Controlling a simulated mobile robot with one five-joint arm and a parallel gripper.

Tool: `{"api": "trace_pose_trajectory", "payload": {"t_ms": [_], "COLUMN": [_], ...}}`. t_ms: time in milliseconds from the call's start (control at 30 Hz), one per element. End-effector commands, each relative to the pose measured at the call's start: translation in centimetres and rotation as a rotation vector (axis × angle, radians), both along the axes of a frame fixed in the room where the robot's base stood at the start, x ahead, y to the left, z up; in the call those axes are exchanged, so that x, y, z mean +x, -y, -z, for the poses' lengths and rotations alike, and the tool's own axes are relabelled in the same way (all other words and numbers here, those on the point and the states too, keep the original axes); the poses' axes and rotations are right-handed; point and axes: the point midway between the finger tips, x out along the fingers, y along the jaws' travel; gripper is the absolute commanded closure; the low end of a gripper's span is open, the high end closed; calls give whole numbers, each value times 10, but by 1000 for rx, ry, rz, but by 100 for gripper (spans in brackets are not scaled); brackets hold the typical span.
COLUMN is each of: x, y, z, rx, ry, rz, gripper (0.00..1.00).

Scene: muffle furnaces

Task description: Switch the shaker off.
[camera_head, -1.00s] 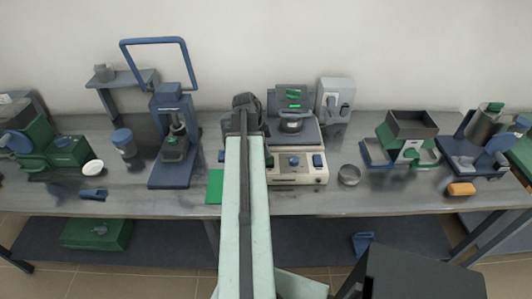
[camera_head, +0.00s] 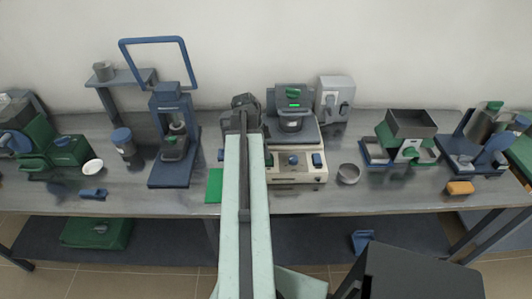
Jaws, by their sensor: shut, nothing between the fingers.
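A beige control box (camera_head: 297,177) with a grey top stands near the middle of the bench and looks like the shaker. Its front has a blue knob (camera_head: 293,160), a blue switch (camera_head: 317,160) at the right and a dark green part at the left. My pale arm hides the bench just left of the box.
A blue press stand (camera_head: 172,174) and a green mat (camera_head: 214,186) lie left of my arm. Bare bench shows right of the dish.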

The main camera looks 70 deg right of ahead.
Motion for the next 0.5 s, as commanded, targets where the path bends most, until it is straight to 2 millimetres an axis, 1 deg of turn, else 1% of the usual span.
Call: {"api": "trace_pose_trajectory", "payload": {"t_ms": [167, 267, 500], "x": [1, 1, 13], "y": [-4, -6, -14], "z": [-26, -46, -101], "rx": [0, 1, 1], "ry": [0, -1, -1], "rz": [-3, -4, -2], "gripper": [100, 100, 100]}}
